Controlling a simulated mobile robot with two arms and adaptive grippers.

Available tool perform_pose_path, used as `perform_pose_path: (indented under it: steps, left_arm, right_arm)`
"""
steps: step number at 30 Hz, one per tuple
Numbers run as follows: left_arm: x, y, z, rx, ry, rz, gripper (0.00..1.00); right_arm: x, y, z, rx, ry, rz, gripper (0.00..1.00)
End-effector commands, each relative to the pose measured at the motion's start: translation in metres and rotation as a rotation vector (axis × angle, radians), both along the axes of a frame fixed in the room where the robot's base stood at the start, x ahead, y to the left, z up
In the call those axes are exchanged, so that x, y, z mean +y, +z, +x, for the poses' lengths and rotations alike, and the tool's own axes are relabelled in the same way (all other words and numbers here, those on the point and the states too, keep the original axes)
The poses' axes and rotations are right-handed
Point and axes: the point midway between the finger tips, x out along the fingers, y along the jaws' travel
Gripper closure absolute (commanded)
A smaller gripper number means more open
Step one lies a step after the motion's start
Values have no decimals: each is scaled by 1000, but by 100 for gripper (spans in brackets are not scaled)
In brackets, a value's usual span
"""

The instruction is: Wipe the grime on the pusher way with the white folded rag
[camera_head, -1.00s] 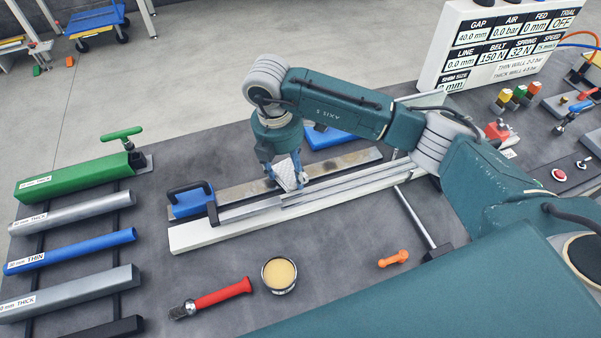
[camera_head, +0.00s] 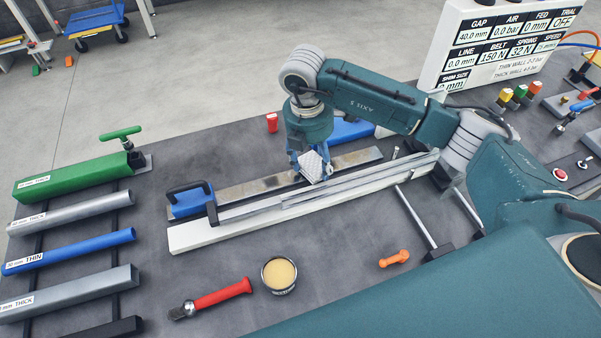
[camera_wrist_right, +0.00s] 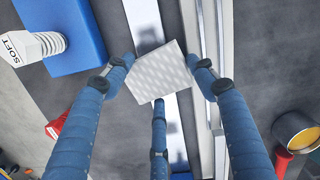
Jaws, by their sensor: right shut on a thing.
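The white folded rag (camera_head: 313,167) is a quilted pad held in my right gripper (camera_head: 311,168). In the right wrist view the rag (camera_wrist_right: 160,78) sits between the three blue fingers of my gripper (camera_wrist_right: 163,80), over the pusher way (camera_wrist_right: 145,25). The way is a long flat metal strip (camera_head: 245,189) running from the blue handled block toward the upper right. Whether the rag touches the strip cannot be told. My left gripper is not in view.
A blue block with a black handle (camera_head: 190,200) stands at the strip's left end. A pale rail (camera_head: 220,237) runs in front. Tubes on a rack fill the left.

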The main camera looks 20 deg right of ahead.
Motion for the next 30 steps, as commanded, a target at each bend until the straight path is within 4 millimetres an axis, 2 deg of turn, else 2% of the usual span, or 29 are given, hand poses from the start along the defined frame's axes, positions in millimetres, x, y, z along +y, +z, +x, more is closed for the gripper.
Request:
perform_pose_path:
  steps: [6,14,30]
  left_arm:
    - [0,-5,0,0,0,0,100]
    - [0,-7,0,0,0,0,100]
    - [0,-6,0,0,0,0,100]
  right_arm:
    - [-24,-3,-1,1,-2,-1,72]
    - [-35,-3,-1,1,0,0,72]
    - [10,-2,-1,2,2,0,72]
